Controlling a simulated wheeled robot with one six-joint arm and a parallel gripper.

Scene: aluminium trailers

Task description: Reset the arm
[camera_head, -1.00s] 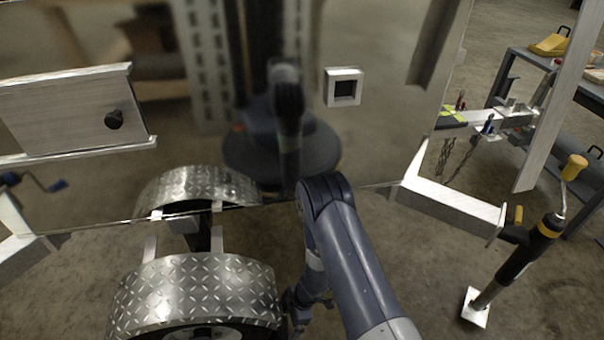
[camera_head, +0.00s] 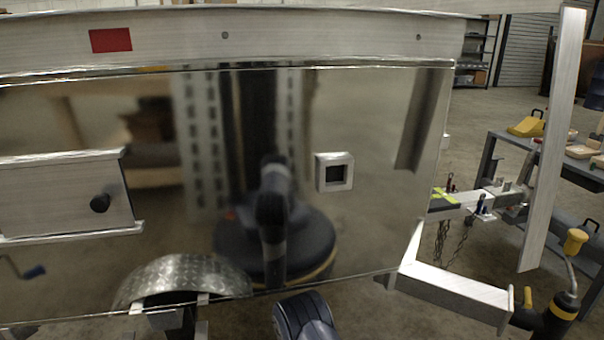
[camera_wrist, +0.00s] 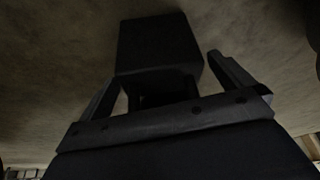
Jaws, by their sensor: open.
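My gripper (camera_wrist: 164,68) shows in the wrist view as two dark fingers, spread apart. A dark block (camera_wrist: 160,42) shows between and beyond the fingers; I cannot tell what it is or whether it touches them. The floor lies behind it. In the head view only a dark rounded link of my arm (camera_head: 305,318) shows at the bottom edge, in front of the trailer panel. My gripper is below that picture.
A polished trailer side panel (camera_head: 375,235) fills the middle and reflects my body. At right are a frame bar (camera_head: 455,283), a yellow-handled jack (camera_head: 568,280) and a workbench (camera_head: 515,150).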

